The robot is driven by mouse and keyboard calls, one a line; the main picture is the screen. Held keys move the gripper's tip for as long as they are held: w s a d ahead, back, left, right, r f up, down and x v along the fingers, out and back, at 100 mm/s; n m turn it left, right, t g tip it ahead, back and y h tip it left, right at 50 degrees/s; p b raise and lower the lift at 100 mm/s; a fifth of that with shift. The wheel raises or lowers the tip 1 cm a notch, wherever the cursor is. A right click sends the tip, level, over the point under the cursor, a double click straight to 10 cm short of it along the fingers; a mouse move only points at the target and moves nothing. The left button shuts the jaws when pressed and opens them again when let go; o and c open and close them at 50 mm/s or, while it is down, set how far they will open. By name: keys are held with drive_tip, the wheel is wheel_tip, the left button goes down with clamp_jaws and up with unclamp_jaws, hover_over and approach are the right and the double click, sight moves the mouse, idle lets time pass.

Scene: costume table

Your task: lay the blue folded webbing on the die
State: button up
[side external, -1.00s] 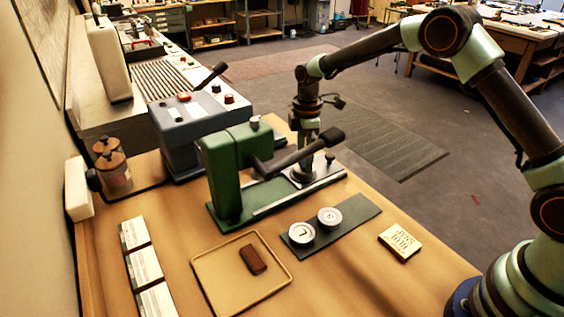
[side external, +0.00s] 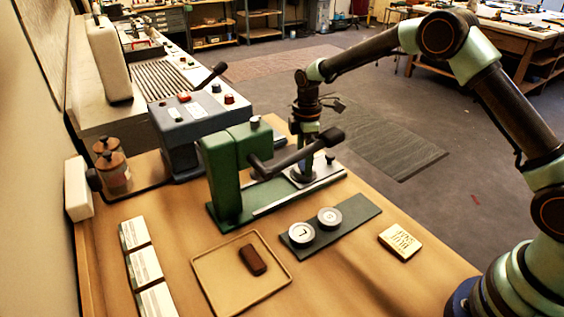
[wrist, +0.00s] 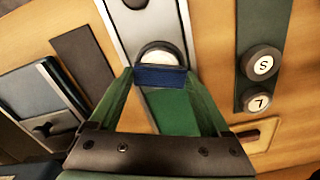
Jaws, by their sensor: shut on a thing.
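In the wrist view the blue folded webbing (wrist: 160,76) is pinched between the fingertips of my gripper (wrist: 160,84). The die (wrist: 157,55) is a round, pale-topped piece with a dark rim on a silver plate. The webbing overlaps the near edge of the die in this view; I cannot tell whether they touch. In the side external view my gripper (side external: 304,143) points down behind the green press's lever, over the press's silver plate. The lever and gripper hide the webbing there, and the die is hard to make out.
The green press (side external: 222,172) and its dark lever (side external: 295,153) stand close to my gripper. A tray (side external: 213,289) holds a brown block, and a small cream box (side external: 400,242) lies at right.

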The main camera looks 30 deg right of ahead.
drive_tip(key=shift+f, duration=0.1)
drive_tip(key=o, duration=1.1)
drive_tip(key=shift+c, duration=0.2)
wheel_tip(320, 180, up, 11)
idle(0.4)
